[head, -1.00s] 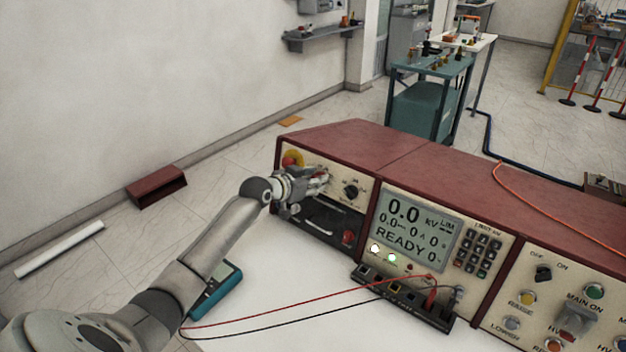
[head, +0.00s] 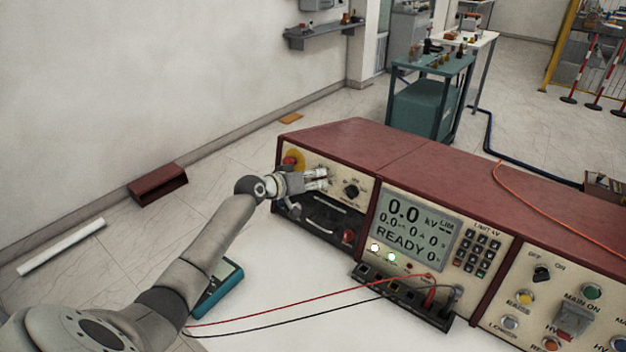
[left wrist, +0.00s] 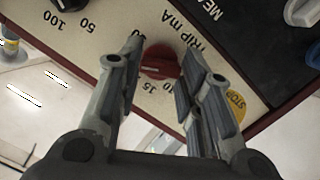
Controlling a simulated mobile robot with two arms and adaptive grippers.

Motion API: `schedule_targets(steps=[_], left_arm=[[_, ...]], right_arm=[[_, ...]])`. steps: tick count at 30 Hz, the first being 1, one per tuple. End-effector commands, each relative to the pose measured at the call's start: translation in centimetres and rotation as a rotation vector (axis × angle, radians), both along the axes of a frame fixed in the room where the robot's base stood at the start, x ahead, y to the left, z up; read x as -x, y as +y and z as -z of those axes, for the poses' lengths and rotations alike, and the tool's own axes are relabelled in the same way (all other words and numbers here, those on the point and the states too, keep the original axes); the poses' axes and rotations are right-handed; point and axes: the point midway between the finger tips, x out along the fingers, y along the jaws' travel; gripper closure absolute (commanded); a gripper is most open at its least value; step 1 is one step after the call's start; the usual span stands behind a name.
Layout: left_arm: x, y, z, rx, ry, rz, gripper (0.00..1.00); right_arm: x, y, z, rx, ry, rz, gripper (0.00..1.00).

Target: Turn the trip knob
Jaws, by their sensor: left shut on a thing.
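The red trip knob (left wrist: 160,66) sits on the cream panel between my fingers in the left wrist view. Its white pointer line is toward the numbered scale near 10 and 15, and "TRIP mA" is printed beside it. My left gripper (head: 325,179) is at the left section of the red test console (head: 350,140) in the head view, where its fingers hide the knob. In the left wrist view the gripper (left wrist: 163,46) is shut on the knob, one finger on each side. My right gripper is not in view.
A black knob (head: 351,190) is just right of my fingers. A red and yellow emergency stop (head: 292,160) is close on the left. The display (head: 415,227) reads READY. Red and black leads (head: 300,307) cross the white table (head: 270,270) beside a teal meter (head: 218,292).

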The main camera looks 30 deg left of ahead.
Motion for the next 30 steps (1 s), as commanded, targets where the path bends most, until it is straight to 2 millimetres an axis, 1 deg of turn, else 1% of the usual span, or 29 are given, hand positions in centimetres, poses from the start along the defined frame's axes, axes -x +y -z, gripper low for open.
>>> schedule_targets(steps=[14,15,19,30], left_arm=[[-0.03,0.06,-0.07,0.015,0.000,-0.005,0.90],[-0.03,0.06,-0.07,0.014,0.000,-0.005,0.62],[-0.02,0.05,-0.06,0.014,0.000,-0.005,0.46],[0.18,0.07,-0.06,0.014,0.000,-0.004,0.45]], right_arm=[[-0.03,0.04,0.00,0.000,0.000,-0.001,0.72],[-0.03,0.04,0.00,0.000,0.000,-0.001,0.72],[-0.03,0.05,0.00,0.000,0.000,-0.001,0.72],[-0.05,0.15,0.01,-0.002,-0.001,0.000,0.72]])
